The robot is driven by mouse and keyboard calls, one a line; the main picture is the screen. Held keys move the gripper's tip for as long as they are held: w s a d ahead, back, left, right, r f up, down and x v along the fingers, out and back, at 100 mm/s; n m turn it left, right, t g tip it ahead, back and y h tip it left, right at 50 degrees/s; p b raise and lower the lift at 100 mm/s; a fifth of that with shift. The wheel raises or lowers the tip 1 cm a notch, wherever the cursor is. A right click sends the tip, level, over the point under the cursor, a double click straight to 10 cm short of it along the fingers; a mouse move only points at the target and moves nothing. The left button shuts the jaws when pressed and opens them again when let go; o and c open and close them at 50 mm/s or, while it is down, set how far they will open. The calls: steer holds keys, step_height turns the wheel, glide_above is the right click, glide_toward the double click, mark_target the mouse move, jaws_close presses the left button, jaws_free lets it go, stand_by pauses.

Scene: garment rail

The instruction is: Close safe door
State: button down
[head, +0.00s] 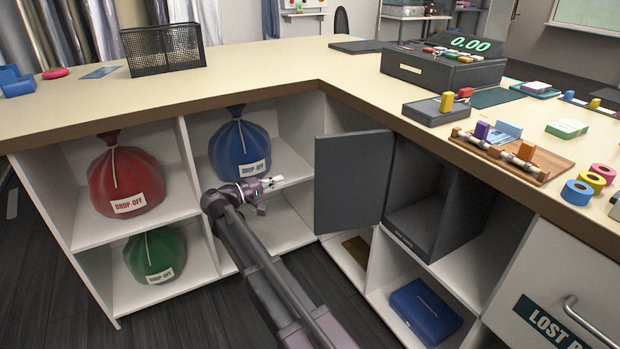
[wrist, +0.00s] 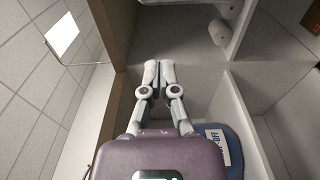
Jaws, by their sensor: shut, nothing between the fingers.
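The safe (head: 424,206) is a dark grey box in the shelving under the right counter. Its door (head: 348,182) stands open, swung out to the left, and the safe's inside shows empty. My gripper (head: 280,180) is shut and empty, just left of the door's free edge, in front of the blue bag's compartment. From the head view I cannot tell whether it touches the door. In the wrist view the closed fingertips (wrist: 158,64) point into the white shelving, and the safe door cannot be made out there.
Drop-off bags in red (head: 126,178), blue (head: 240,148) and green (head: 155,254) sit on the left shelves. A blue case (head: 425,310) lies below the safe. The counter (head: 300,62) overhangs the shelves. A drawer (head: 556,292) with a handle is at the right.

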steer(key=shift+d, duration=0.15)
steer(key=x, duration=1)
steer(key=shift+s+d, duration=0.25)
steer(key=shift+s, duration=0.75)
steer(key=shift+s+d, duration=0.3)
steer(key=shift+s, duration=0.65)
